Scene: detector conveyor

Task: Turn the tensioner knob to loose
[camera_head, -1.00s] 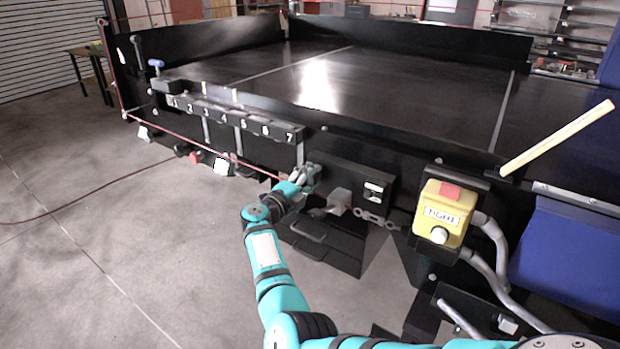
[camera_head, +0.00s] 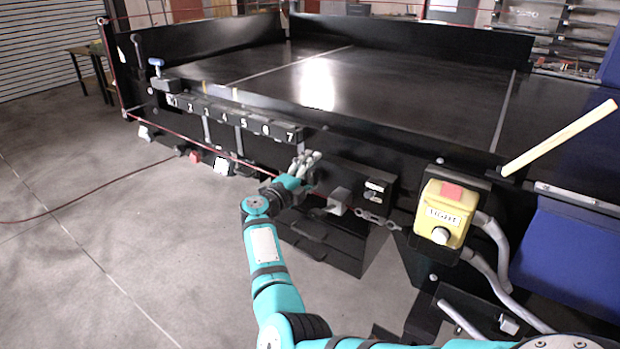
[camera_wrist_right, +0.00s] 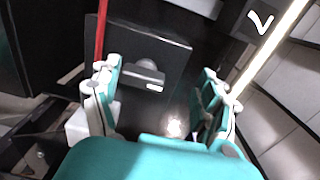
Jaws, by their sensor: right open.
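My right gripper (camera_head: 305,163) is open beside the left end of a black box (camera_head: 345,178) on the conveyor's front side. In the right wrist view its two fingers (camera_wrist_right: 160,108) stand apart, with nothing held. Beyond them is a dark panel (camera_wrist_right: 170,43) with a dark, knob-like part (camera_wrist_right: 143,75); I cannot tell whether this is the tensioner knob. It appears apart from the fingers. A small light plate (camera_head: 377,190) sits on the black box's right end; its marking is too small to read. My left gripper is not in view.
A yellow box (camera_head: 432,196) with a red patch, a label that seems to read TIGHT and a round white button stands right of the black box. A red cord (camera_head: 200,146) runs along the conveyor's front, below a numbered strip (camera_head: 240,118).

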